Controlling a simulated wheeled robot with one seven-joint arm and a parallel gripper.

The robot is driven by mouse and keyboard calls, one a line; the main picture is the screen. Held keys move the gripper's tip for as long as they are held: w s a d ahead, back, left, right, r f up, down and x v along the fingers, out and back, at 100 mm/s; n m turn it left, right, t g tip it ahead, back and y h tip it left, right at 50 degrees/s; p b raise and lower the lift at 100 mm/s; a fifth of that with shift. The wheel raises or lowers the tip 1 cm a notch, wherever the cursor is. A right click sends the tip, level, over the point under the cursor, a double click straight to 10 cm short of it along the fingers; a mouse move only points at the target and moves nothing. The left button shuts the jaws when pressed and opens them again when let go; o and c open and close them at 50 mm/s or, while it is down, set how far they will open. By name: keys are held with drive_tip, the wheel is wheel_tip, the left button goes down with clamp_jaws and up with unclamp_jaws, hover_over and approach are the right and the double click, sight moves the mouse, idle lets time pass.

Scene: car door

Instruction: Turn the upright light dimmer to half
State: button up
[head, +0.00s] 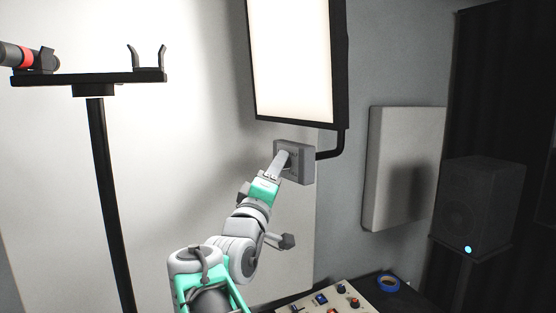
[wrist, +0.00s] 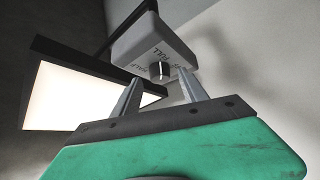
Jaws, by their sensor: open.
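The light dimmer is a grey box (head: 305,163) on the wall, under the lit panel. In the wrist view the box (wrist: 146,38) shows a dark knob (wrist: 160,71) with a white line toward the FULL mark. The HALF mark is to the left of FULL; the mark on the right is hard to read. My gripper (head: 283,158) is at the face of the box. In the wrist view my gripper (wrist: 160,76) is open, one finger on each side of the knob. I cannot tell whether the fingers touch it.
The lit panel (head: 295,60) hangs just above the dimmer, with a dark bent arm (head: 333,147) beside it. A black stand (head: 103,190) is at left. A control panel (head: 325,300) and blue tape (head: 388,283) lie below. A speaker (head: 480,205) stands at right.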

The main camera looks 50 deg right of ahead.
drive_tip(key=shift+w+d+r, duration=0.1)
drive_tip(key=shift+d, duration=0.2)
drive_tip(key=shift+c, duration=0.2)
clamp_jaws()
